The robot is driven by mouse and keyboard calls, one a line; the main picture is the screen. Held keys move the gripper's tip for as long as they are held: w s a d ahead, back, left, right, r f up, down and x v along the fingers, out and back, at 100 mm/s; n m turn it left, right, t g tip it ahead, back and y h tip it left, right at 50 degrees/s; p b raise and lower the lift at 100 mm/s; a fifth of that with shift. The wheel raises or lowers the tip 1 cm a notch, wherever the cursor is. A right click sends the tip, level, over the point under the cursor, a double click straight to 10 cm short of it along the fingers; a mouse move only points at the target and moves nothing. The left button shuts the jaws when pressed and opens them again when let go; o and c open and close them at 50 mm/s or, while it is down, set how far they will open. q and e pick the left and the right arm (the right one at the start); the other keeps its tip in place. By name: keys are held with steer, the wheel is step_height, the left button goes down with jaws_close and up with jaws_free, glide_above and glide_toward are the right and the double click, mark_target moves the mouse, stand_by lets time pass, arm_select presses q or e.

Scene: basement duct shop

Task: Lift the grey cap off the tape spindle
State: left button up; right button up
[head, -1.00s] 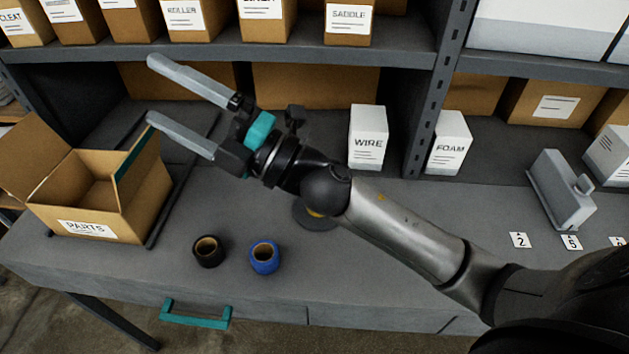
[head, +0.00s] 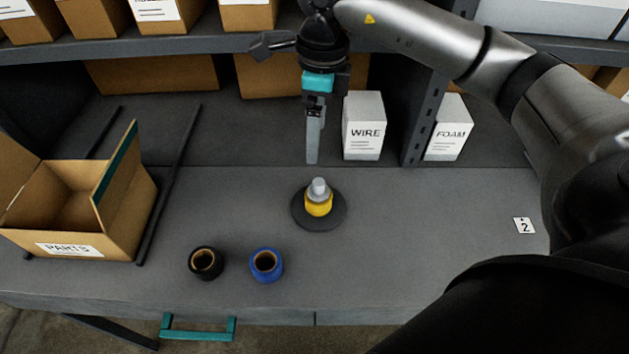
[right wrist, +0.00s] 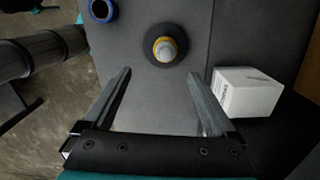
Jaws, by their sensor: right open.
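The tape spindle stands upright on the bench. It has a round dark base (head: 331,222) and a yellow tape roll (head: 318,206). The grey cap (head: 319,187) sits on top of it. The cap (right wrist: 167,48) also shows in the right wrist view, ahead of and between the finger lines. My right gripper (head: 313,160) points down above the bench, behind the spindle in the head view. In the right wrist view its two fingers (right wrist: 160,74) are wide apart with nothing between them. It does not touch the cap. My left gripper is not in view.
A black tape roll (head: 206,263) and a blue tape roll (head: 266,265) stand in front of the spindle. An open PARTS box (head: 120,233) is at left. The WIRE box (head: 364,127) and shelf upright stand behind to the right. Bench around the spindle is clear.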

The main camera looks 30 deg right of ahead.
steer(key=d, duration=0.2)
glide_above(318, 181)
steer(key=shift+h, duration=0.3)
steer(key=f, duration=0.8)
steer(key=shift+s+d+f+p, duration=0.25)
steer(key=shift+s+f+p, duration=0.05)
steer(key=shift+s+f, duration=0.1)
steer(key=shift+w+a+f+p, duration=0.15)
steer(key=shift+f+p, duration=0.1)
steer(key=shift+f, duration=1.3)
steer(key=shift+w+a+f+p, duration=0.1)
steer(key=shift+w+f+p, duration=0.1)
steer(key=shift+f, duration=1.3)
steer(key=c, duration=1.4)
steer(key=shift+c, duration=0.2)
steer(key=shift+r, duration=0.15)
